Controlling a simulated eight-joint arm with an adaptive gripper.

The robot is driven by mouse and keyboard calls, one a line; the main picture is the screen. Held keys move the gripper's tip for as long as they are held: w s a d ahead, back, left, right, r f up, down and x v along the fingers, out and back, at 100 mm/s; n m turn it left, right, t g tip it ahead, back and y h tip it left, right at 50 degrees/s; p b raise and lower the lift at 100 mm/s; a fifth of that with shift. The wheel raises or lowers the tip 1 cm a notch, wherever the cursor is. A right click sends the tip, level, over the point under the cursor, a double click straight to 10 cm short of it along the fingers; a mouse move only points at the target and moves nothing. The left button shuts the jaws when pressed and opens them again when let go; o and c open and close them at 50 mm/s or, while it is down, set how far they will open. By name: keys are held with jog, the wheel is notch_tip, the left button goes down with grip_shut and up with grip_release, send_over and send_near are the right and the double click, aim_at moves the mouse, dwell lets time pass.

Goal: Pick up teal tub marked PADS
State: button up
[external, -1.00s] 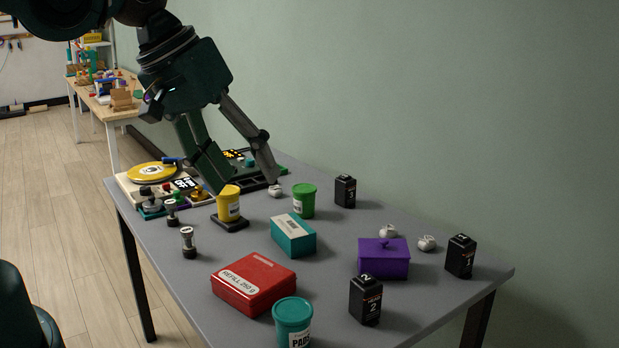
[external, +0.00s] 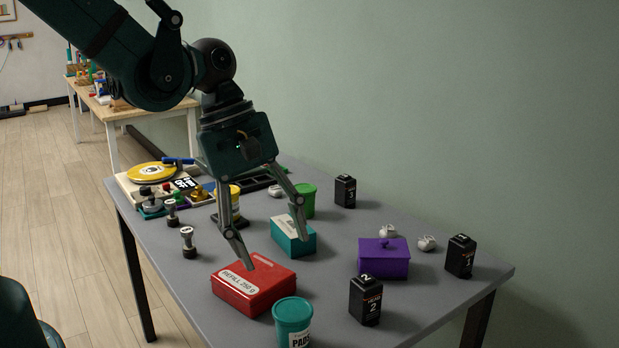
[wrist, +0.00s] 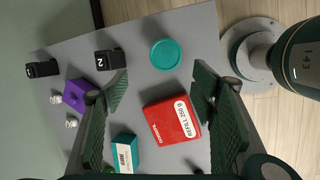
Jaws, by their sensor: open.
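The teal tub marked PADS (external: 292,318) stands upright at the front edge of the table in the external view. In the wrist view its round teal lid (wrist: 166,54) shows from above, beyond my fingertips. My gripper (external: 276,250) is open and empty, above the table between the red REFILL 250 G box (external: 253,286) and the teal box with a white label (external: 293,236). In the wrist view my gripper (wrist: 162,88) has its fingers spread wide, with the red box (wrist: 172,121) between them. My gripper is apart from the tub.
Black canister 2 (external: 366,299) stands to the right of the tub. Table (external: 335,285) is bare between the tub and canister 2.

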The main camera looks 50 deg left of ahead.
aim_at(290, 308)
jog(key=shift+w+d+f+n+g+h+b, duration=0.15)
jog(key=shift+f+n+g+h+b, duration=0.1)
jog(key=shift+f+n, duration=0.6)
jog(key=shift+w+d+f+n+g+h+b, duration=0.15)
jog(key=shift+f+n, duration=0.4)
jog(key=shift+f, duration=0.65)
jog(key=shift+d+f+n+g+h+b, duration=0.2)
jog(key=shift+f+n+h, duration=0.1)
jog(key=shift+f+n, duration=0.55)
jog(key=shift+f, duration=0.3)
jog(key=shift+b+x, duration=0.4)
jog(key=shift+x, duration=0.8)
jog(key=shift+b+x, duration=0.95)
jog(key=shift+x, duration=1.65)
jog(key=c, duration=0.9)
